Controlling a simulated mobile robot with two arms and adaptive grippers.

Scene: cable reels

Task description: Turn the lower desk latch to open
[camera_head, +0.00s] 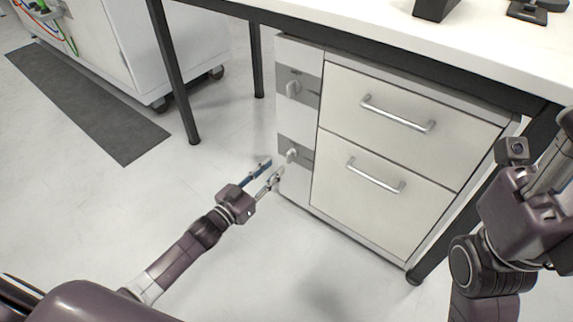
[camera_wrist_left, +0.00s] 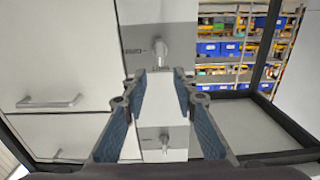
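The lower desk latch (camera_head: 291,155) is a light grey knob on a grey plate, low on the narrow left panel of the white drawer cabinet (camera_head: 300,190). The upper latch (camera_head: 293,89) sits above it on a similar plate. My left gripper (camera_head: 273,166) is open and empty, its two fingers pointing toward the lower latch from just left and below, seemingly apart from it. In the left wrist view, which looks upside down, the lower latch (camera_wrist_left: 160,48) shows beyond the open fingers (camera_wrist_left: 160,85). My right arm is at the right edge; its fingers are not visible.
The cabinet stands under a white desk (camera_head: 350,20) with dark legs (camera_head: 172,70). Two drawers with bar handles (camera_head: 398,113) are right of the latches. A wheeled white cart (camera_head: 105,40) and grey mat (camera_head: 85,105) are at left. The floor before the cabinet is clear.

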